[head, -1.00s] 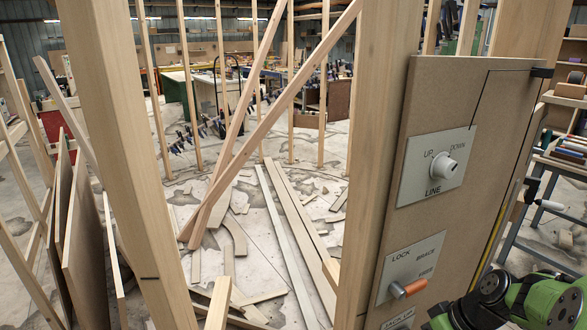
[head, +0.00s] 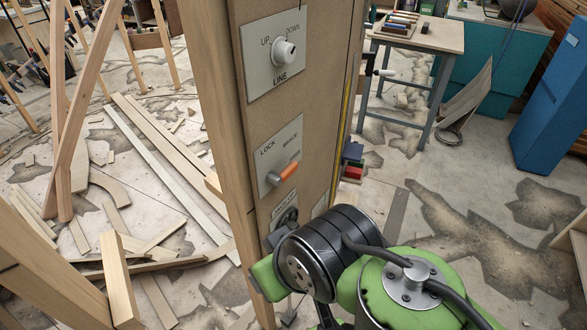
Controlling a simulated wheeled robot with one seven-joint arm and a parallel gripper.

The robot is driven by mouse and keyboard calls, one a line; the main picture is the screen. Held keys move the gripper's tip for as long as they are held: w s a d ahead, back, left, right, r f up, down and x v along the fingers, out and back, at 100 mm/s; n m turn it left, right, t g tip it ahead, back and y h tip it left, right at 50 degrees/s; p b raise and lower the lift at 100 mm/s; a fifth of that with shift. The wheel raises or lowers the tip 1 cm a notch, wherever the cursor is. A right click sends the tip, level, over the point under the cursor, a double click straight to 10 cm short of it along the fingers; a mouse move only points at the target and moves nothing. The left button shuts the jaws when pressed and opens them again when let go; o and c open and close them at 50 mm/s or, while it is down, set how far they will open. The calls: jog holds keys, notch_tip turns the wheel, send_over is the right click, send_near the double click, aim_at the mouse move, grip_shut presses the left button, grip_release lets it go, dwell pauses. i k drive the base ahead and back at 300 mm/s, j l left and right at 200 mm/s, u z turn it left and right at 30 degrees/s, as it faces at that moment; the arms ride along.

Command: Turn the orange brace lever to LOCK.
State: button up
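The orange brace lever (head: 287,171) sticks out from a grey plate (head: 276,152) on the tan panel, at mid-height in the head view. The plate reads LOCK at its left and BRACE at its upper right; a smaller word beside the lever is hard to read. The lever points to the right, away from the LOCK word. My green and black arm fills the lower middle, in front of the panel's lower part. My gripper's fingers cannot be made out, and nothing of mine visibly touches the lever.
Above is the LINE plate with a white knob (head: 284,53) marked UP and DOWN. A wooden post (head: 217,120) borders the panel on the left. Loose boards (head: 150,150) lie on the floor at left. A small table (head: 420,36) and a blue cabinet (head: 552,105) stand at right.

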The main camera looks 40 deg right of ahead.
aim_at(283, 173)
jog(key=z, duration=0.8)
